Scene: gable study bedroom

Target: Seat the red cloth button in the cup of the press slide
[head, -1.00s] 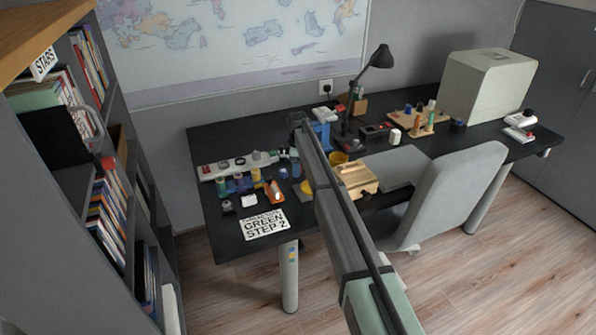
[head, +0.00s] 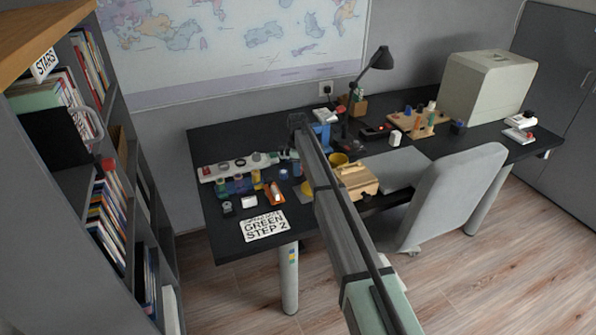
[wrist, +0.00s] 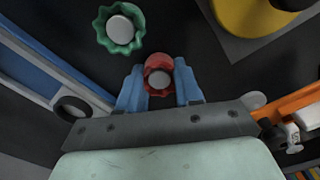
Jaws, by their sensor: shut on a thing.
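In the wrist view my gripper (wrist: 159,88) has its two blue fingers shut on a red scalloped button (wrist: 159,62) with a pale round centre. The button sits between the fingertips, above the dark desk. A similar green scalloped piece (wrist: 120,28) lies apart from it, up and to the left. A blue strip with pale edges (wrist: 45,62) runs along the left, beside a dark round part with a pale rim (wrist: 72,108). I cannot tell whether these belong to the press slide or its cup. In the head view my arm hides the gripper and button.
A yellow round thing (wrist: 250,12) is at the wrist view's top right; an orange piece (wrist: 300,97) is at its right edge. In the head view a blue stand (head: 321,136), lamp (head: 372,70), wooden box (head: 357,180) and sign (head: 264,226) are on the desk.

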